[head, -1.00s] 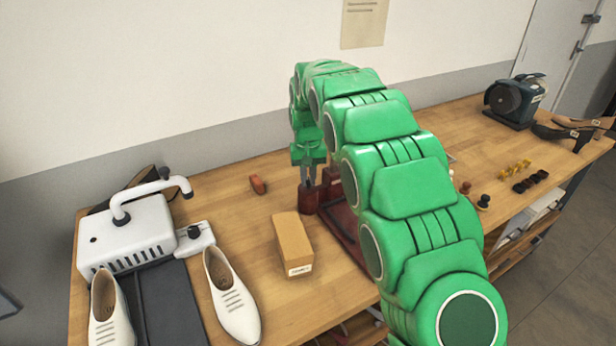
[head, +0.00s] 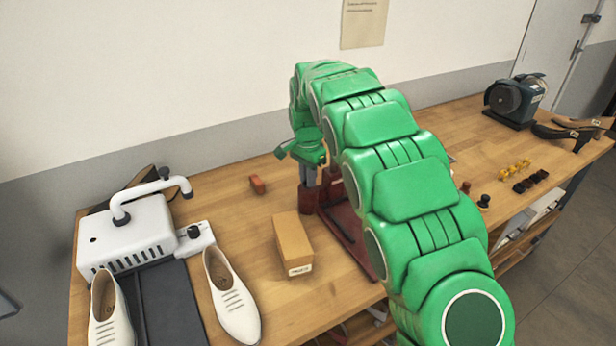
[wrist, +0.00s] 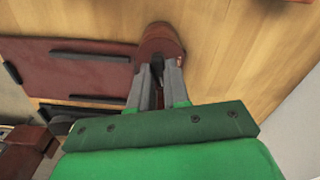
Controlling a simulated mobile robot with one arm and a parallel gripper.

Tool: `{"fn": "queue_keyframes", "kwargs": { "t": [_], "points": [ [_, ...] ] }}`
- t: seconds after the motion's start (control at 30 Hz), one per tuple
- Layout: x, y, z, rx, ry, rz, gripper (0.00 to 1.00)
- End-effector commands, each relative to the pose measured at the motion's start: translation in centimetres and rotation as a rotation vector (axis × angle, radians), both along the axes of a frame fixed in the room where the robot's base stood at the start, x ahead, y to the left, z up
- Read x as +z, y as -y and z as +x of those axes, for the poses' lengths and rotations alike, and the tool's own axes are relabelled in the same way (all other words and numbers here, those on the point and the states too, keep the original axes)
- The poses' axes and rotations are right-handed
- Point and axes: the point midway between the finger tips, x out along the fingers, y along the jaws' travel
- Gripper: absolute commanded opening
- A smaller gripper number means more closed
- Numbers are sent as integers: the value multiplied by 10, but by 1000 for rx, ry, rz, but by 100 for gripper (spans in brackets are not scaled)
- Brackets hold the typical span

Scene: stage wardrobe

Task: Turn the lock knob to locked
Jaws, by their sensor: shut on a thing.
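A dark red round post (head: 306,201) stands at the end of a red base plate (head: 345,230) on the bench. My gripper (head: 308,182) points down at the top of this post. In the wrist view the post (wrist: 160,38) and the red plate (wrist: 85,75) show beyond my gripper (wrist: 159,72). The fingers are shut on a small dark part at the post, which looks like the lock knob (wrist: 157,71). The fingers mostly hide it, and I cannot read whether it is locked or unlocked.
A tan box (head: 293,245) stands close in front of the post. A small reddish-brown block (head: 257,184) lies to its left. A white machine (head: 130,235) and white shoes (head: 232,298) are further left. My arm covers the middle of the bench.

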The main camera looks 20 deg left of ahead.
Motion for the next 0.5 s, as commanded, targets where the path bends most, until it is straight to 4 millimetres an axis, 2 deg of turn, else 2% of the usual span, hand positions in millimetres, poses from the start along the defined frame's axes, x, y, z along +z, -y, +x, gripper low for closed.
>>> {"fn": "queue_keyframes", "kwargs": {
  "t": [0.2, 0.5],
  "points": [
    [1, 0, 0, -127, 1, 1, 0],
    [1, 0, 0, -213, 0, 2, 0]
  ]
}}
